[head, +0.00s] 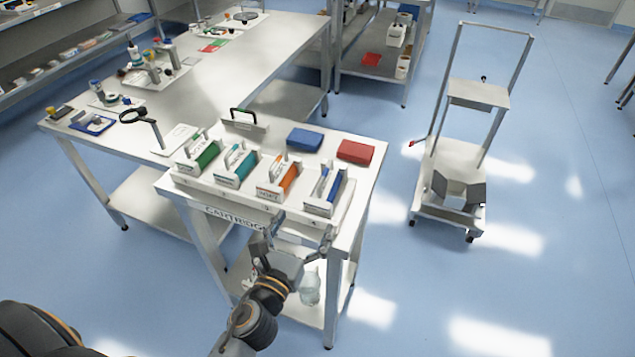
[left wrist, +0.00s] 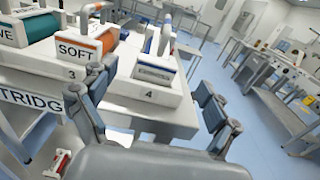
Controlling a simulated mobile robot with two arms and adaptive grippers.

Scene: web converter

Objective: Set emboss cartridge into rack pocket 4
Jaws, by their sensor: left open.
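The cartridge rack (head: 262,209) lies along the front of the near table. Cartridges with green (head: 203,154), teal (head: 239,165), orange (head: 281,178) and blue (head: 325,188) rollers stand upright in a row on it. The blue one also shows in the left wrist view (left wrist: 154,70), behind the number 4; its label is too small to read, so I cannot tell for sure that it is the emboss cartridge. The orange one, marked SOFT (left wrist: 90,47), stands behind the number 3. My left gripper (head: 303,232) is open and empty, in front of the rack's edge, apart from the blue cartridge.
A blue box (head: 304,139), a red box (head: 355,151) and a dark-handled holder (head: 243,122) stand behind the cartridges. A clear bottle (head: 310,287) stands on the lower shelf. A trolley (head: 455,160) stands on the right. Floor between table and trolley is clear.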

